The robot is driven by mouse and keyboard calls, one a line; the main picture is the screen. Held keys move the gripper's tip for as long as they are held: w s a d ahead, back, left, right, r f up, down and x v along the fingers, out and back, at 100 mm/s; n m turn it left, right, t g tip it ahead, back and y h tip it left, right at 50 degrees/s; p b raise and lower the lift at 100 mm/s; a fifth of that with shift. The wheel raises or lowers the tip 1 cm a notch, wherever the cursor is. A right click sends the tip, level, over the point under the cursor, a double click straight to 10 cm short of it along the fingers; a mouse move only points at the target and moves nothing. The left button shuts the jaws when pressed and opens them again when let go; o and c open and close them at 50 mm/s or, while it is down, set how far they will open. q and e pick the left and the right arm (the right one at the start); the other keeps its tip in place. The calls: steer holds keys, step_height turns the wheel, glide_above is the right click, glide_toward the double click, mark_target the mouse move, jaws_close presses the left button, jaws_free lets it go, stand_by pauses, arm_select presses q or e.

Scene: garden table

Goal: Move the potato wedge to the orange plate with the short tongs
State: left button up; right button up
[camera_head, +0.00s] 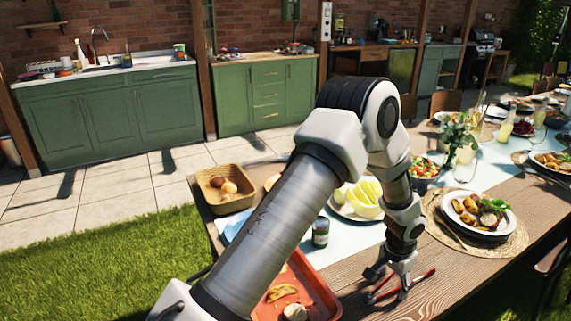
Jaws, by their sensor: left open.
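Red short tongs (421,275) lie on the wooden table near its front edge. My left gripper (389,282) is open, pointing down right over the tongs, with its fingers around or beside them. I cannot tell whether it touches them. A yellowish potato wedge (281,292) lies in an orange-red tray (325,297), left of the gripper. My left arm hides part of this tray. I cannot make out a separate orange plate. My right gripper is out of view.
A dark jar (321,232) stands behind the tray. A bowl of yellow-green pieces (366,198) is behind it. A basket (226,203) with eggs or rolls is at the table's left end. A plate of food (478,214) is to the right. Bare wood lies around the tongs.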

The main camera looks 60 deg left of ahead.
arm_select(q)
steer(key=c, duration=0.7)
step_height(320, 180, up, 12)
steer(key=p, duration=1)
steer(key=shift+p, duration=0.3)
steer(key=s+d, duration=0.1)
steer(key=d, duration=0.3)
steer(key=s+d+f, duration=0.1)
steer(key=s+d, duration=0.1)
steer(key=d, duration=0.3)
steer(key=s+d, duration=0.1)
steer(key=d, duration=0.3)
steer(key=shift+s+d+f, duration=0.2)
steer(key=shift+s+d, duration=0.2)
